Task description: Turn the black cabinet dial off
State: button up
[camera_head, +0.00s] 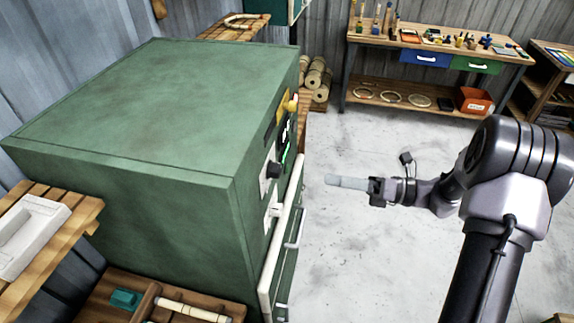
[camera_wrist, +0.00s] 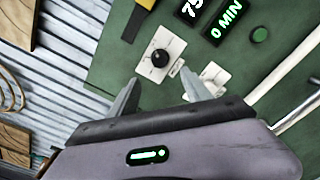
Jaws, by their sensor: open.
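The black dial (camera_head: 274,170) is a round knob on a white plate on the front of the green cabinet (camera_head: 190,95). In the wrist view the dial (camera_wrist: 160,57) sits on its white plate, a little beyond and roughly between my fingertips. I cannot tell its setting for sure. My gripper (camera_head: 330,180) is open and empty, pointing left toward the cabinet front, apart from the dial. In the wrist view both fingers of my gripper (camera_wrist: 160,88) are spread, and neither touches the dial.
A second white plate (camera_head: 271,214) and a pale door handle bar (camera_head: 283,235) are below the dial. Lit green displays (camera_wrist: 222,32) and a yellow part (camera_head: 290,104) are above. A workbench (camera_head: 440,52) stands at the back. The floor right of the cabinet is clear.

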aim_at(280, 171)
jog(key=a, duration=0.4)
jog(key=w+a, duration=0.1)
jog(key=a, duration=0.3)
jog(key=w+a, duration=0.1)
jog(key=a, duration=0.2)
jog(key=shift+w+a, duration=0.15)
jog(key=shift+a, duration=0.25)
jog(key=shift+c, duration=0.3)
grip_shut()
